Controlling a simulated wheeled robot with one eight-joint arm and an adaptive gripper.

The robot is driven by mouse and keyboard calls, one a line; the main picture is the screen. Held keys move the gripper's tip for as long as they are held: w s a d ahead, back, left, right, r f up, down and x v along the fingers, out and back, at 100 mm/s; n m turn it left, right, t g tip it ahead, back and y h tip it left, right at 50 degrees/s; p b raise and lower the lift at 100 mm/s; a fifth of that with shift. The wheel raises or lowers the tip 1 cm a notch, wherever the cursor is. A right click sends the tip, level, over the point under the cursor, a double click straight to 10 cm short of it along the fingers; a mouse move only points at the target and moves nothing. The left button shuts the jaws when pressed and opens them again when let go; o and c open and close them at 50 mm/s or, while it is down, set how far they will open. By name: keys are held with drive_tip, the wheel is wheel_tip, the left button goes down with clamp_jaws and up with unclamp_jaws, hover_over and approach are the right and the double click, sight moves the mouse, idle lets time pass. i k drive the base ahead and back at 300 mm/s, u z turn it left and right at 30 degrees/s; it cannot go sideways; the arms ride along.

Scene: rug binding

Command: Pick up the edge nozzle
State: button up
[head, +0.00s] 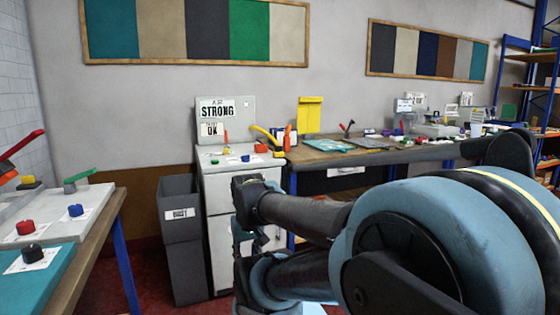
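I cannot pick out the edge nozzle for certain among the small items. A yellow curved piece (264,134) lies at the right rear of the white cabinet top, beside an upright orange piece (287,138). On the same top are a small red item (261,148) and a blue item (245,158). My arm is folded across the lower right and hides part of the cabinet front and the bench behind. I cannot make out my gripper's fingers in this view.
A cluttered wooden workbench (330,156) runs to the right. A table (90,243) with coloured pieces is at the left. Red floor shows between table and bins.

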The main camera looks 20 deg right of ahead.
sight(278, 153)
drive_tip(key=k, duration=0.85)
drive_tip(key=z, duration=0.4)
drive_tip(key=i, duration=0.7)
drive_tip(key=z, duration=0.85)
drive_tip(key=i, duration=1.75)
drive_tip(key=u, duration=0.2)
